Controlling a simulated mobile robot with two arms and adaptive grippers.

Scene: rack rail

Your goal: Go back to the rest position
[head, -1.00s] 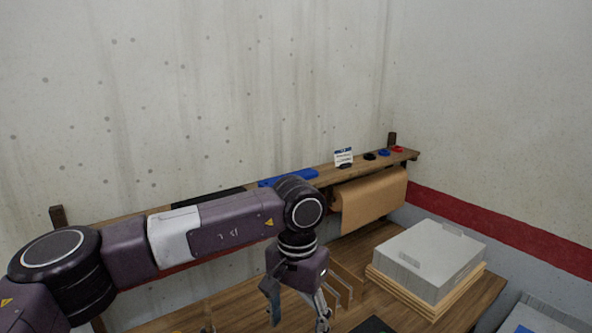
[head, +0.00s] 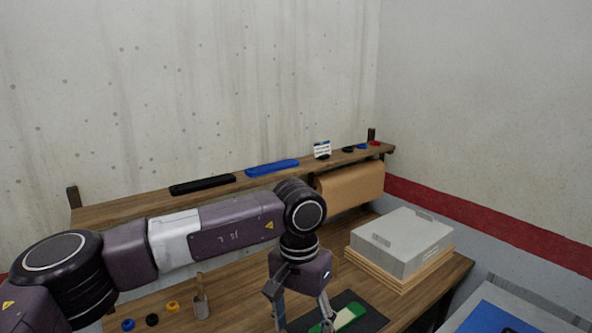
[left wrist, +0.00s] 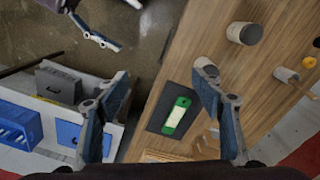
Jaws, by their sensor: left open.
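My left gripper (head: 304,312) hangs below its wrist over the wooden workbench (head: 240,290), pointing down. In the left wrist view its two fingers (left wrist: 150,95) are spread wide with nothing between them. Below it a dark mat (head: 372,318) lies on the bench, with a green and white piece (head: 346,317) on it. The piece also shows in the left wrist view (left wrist: 177,114), apart from the fingers. Part of what looks like my right gripper (left wrist: 95,32) shows at the upper left of the left wrist view, over the floor; its opening is unclear.
A wall shelf (head: 130,207) holds a black bar (head: 203,185), a blue bar (head: 272,168), a small card (head: 322,150) and small discs. A brown paper roll (head: 350,187) hangs below. A grey box (head: 402,241) stands on stacked boards at the bench's right.

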